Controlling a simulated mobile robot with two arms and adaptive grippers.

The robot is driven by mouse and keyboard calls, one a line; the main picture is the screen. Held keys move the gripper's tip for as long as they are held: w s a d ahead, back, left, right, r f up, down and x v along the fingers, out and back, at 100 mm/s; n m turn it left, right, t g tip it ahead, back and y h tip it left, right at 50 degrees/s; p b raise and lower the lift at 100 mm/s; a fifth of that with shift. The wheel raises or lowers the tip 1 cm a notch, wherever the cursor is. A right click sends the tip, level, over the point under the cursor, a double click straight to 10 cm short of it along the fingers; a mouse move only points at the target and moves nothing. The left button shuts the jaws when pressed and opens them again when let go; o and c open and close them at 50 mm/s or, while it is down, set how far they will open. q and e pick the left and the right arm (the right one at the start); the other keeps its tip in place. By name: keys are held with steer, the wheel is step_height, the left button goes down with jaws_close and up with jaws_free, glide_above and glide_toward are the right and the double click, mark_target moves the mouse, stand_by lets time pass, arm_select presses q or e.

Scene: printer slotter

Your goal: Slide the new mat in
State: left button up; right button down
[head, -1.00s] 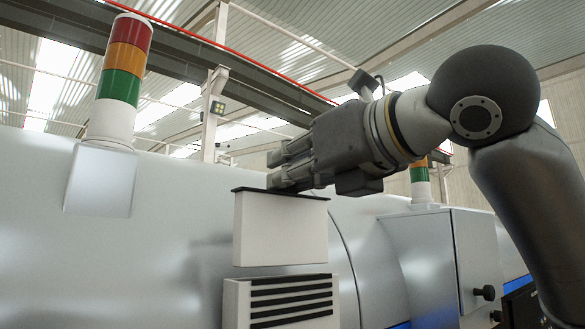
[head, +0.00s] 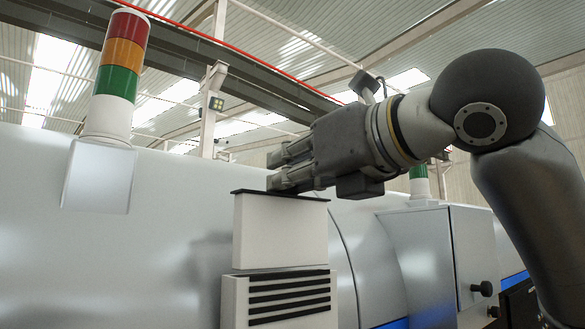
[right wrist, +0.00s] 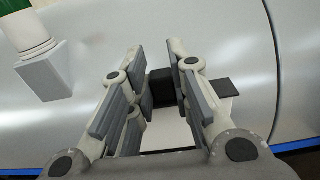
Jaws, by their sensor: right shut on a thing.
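The new mat (head: 280,232) is a white upright panel with a black top plate, in the middle of the head view. Its lower edge appears to meet the top of a white housing (head: 238,300) with black slats on its front. I cannot tell whether the mat's lower end is inside the housing. My right gripper (head: 279,172) is shut on the mat's black top, from above and the right. In the right wrist view a black block (right wrist: 160,88) on the mat's top sits between the fingers. My left gripper is not in view.
A large silver machine body (head: 110,270) fills the space behind. A signal light (head: 118,75) stands on it at left, and another (head: 420,186) shows behind my right arm. A grey cabinet (head: 425,255) with a black knob stands to the right.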

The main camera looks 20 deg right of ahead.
mark_target(290, 245)
steer(key=shift+f+b, duration=2.55)
steer(key=shift+f, duration=2)
steer(key=c, duration=1.3)
jaws_free()
steer(key=shift+o, duration=0.2)
steer(key=shift+s, duration=0.1)
steer(key=v, duration=1.2)
